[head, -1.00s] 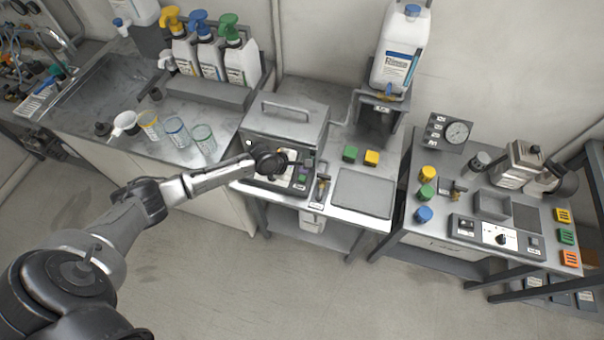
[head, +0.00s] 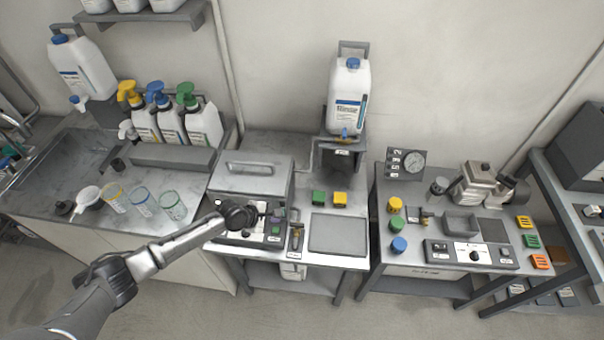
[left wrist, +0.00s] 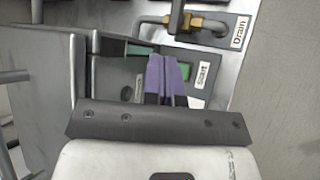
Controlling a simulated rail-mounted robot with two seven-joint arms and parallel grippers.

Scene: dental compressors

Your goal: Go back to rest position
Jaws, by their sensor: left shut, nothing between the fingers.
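My left gripper (head: 277,215) is at the front control panel of the grey box-shaped machine (head: 252,178) on the middle bench. In the left wrist view its purple fingers (left wrist: 166,78) are closed together with nothing between them. They are over the panel beside a green button (left wrist: 187,72) and a "Start" label (left wrist: 201,75). I cannot tell whether the fingertips touch the panel. My left arm reaches in from the lower left of the head view, stretched out. My right gripper is not in view.
A valve (left wrist: 185,22) with a "Drain" label is close by the gripper. Clear cups (head: 142,202) and pump bottles (head: 170,122) stand on the left counter. A white jug (head: 348,95) stands on a raised stand. The right bench holds a gauge (head: 413,161).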

